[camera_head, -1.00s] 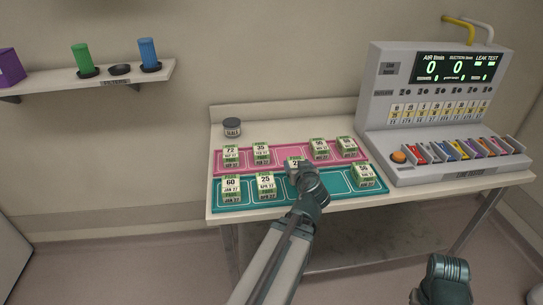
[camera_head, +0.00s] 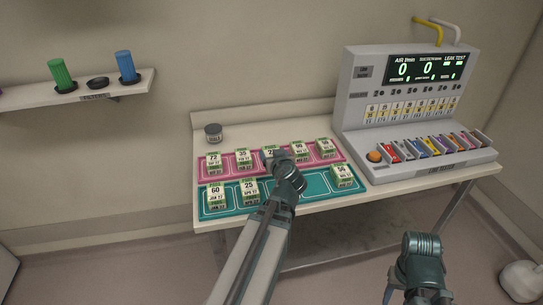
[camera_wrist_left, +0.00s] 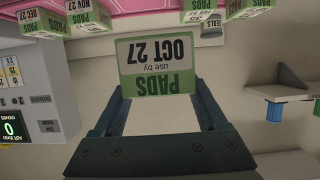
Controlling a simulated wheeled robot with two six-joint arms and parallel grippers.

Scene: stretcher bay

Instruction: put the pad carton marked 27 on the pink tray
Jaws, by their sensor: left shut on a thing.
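My left gripper (camera_head: 274,162) is shut on a white-and-green pad carton (camera_head: 271,153). In the left wrist view the carton (camera_wrist_left: 157,64) shows a face reading PADS, use by OCT 27, upside down; the large number on its top starts with 2 but is partly hidden. The gripper holds it over the pink tray (camera_head: 223,175), at the gap between the carton marked 35 (camera_head: 243,157) and the one marked 90 (camera_head: 299,149). I cannot tell whether it touches the tray. My right gripper (camera_head: 421,244) hangs at the lower right, its fingers unclear.
A teal tray (camera_head: 312,189) in front holds cartons marked 60 (camera_head: 216,194), 25 (camera_head: 250,190) and another at right (camera_head: 342,174). A jar (camera_head: 213,132) stands behind. A grey test machine (camera_head: 405,110) fills the table's right side.

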